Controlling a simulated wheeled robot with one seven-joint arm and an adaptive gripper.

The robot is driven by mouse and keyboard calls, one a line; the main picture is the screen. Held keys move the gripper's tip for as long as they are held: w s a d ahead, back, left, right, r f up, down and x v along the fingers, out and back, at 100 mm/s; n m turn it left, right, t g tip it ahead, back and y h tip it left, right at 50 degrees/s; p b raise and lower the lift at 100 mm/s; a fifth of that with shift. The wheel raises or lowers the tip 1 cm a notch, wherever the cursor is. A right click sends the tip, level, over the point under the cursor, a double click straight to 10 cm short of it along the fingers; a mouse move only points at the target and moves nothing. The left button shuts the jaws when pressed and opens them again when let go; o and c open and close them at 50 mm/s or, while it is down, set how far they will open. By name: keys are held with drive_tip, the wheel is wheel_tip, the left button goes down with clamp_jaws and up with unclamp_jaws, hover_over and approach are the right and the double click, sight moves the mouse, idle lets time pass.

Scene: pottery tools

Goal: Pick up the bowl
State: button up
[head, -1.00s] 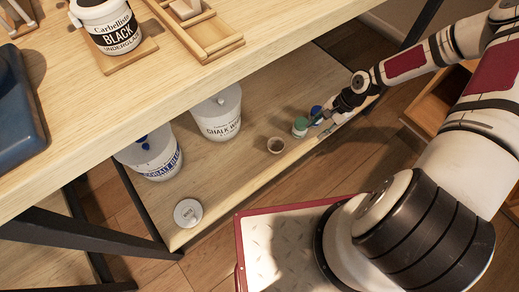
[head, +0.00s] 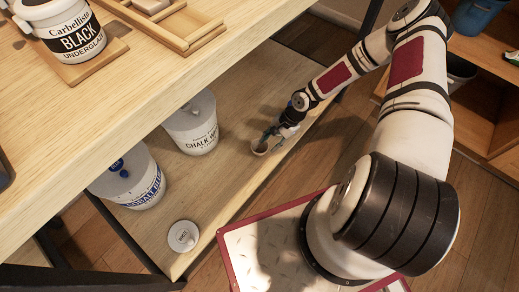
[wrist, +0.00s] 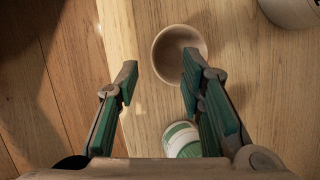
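The bowl (head: 259,148) is small, round and pale brown. It stands upright on the low wooden shelf, near its front edge. My gripper (head: 272,135) is beside it in the head view. In the wrist view my gripper (wrist: 159,75) is open, with green pads on both fingers. The bowl (wrist: 178,53) lies just beyond and between the fingertips, off to the right. The right fingertip overlaps its near right rim in the picture. I cannot tell whether they touch. Nothing is held.
A green-and-white jar (wrist: 182,140) stands between the fingers, nearer the palm. On the shelf are a chalk-white bucket (head: 194,128), a cobalt-blue bucket (head: 135,182) and a round lid (head: 183,236). The tabletop (head: 130,75) overhangs the shelf's back.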

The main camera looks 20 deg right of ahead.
sight(266, 149)
drive_tip(key=shift+b+x, duration=1.1)
drive_tip(key=shift+x, duration=1.3)
drive_tip(key=shift+s+d, duration=0.1)
drive_tip(key=shift+c, duration=0.6)
clamp_jaws()
